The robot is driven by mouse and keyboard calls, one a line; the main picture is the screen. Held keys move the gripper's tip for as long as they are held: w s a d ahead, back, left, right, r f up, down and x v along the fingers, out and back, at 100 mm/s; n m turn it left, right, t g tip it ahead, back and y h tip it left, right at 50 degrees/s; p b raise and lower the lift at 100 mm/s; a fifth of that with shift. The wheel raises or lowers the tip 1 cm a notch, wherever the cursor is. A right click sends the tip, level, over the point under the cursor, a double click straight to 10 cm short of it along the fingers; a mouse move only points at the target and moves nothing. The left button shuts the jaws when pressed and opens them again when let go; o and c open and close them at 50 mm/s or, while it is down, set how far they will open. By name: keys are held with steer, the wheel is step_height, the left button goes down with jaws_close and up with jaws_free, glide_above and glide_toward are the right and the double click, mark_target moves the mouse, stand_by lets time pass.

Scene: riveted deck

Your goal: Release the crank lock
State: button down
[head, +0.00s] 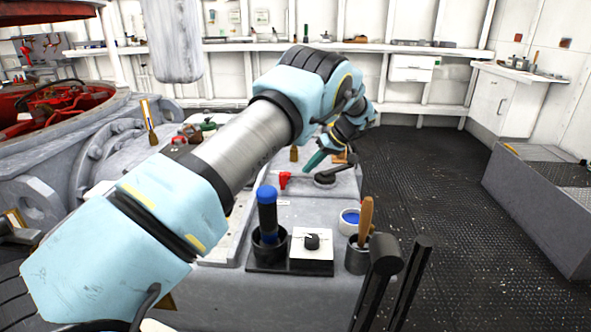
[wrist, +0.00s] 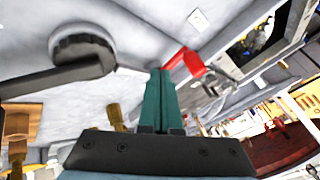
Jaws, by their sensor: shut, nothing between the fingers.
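The crank (head: 325,180) is a dark round hub with a dark arm, on the grey housing top. In the wrist view the crank (wrist: 82,50) is at upper left, its arm running to the left edge. A small red lever (head: 285,179), which looks like the crank lock, stands just left of the crank. In the wrist view this red lever (wrist: 188,64) is just right of my fingertips. My gripper (head: 308,168) has green fingers pointing down between lever and crank. In the wrist view my gripper (wrist: 161,76) is shut and empty. I cannot tell whether it touches the lever.
Nearer on the housing are a blue-topped black handle (head: 267,213) in a cup, a white box with a black knob (head: 311,242), a wooden-handled tool (head: 366,215) in a dark cup, and a white bowl (head: 349,225). Open dark floor (head: 440,200) lies to the right.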

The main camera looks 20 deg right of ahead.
mark_target(282, 174)
steer(key=shift+x, duration=1)
steer(key=shift+s+a+r+p, duration=0.15)
steer(key=shift+a+p, duration=0.15)
steer(key=shift+a, duration=0.25)
steer(key=shift+w+a+r+p, duration=0.15)
steer(key=shift+a+p, duration=0.15)
steer(key=shift+a, duration=0.25)
steer(key=shift+a+f, duration=0.15)
steer(key=shift+a, duration=0.65)
steer(key=shift+a+m+t, duration=0.3)
steer(key=shift+a+m, duration=0.1)
steer(key=shift+m, duration=0.1)
steer(key=m+b, duration=0.1)
steer(key=a+m+h+b, duration=0.1)
steer(key=b, duration=0.1)
steer(key=shift+w+a+f+t+h, duration=0.1)
steer(key=shift+a+f+t+h, duration=0.1)
steer(key=shift+a+t+h, duration=0.15)
steer(key=m+b, duration=0.1)
steer(key=a+m+t+h+b, duration=0.1)
steer(key=shift+w+a+m+b, duration=0.3)
steer(key=shift+w+m+b, duration=0.05)
steer(key=shift+m, duration=0.05)
steer(key=shift+w+a+m+h+b, duration=0.45)
steer(key=shift+a+m+h+b, duration=0.15)
steer(key=shift+m+h+b, duration=0.35)
steer(key=shift+w+a+r+b, duration=0.15)
steer(key=shift+w+a+b, duration=0.2)
steer(key=shift+a+b, duration=0.1)
steer(key=shift+w, duration=0.1)
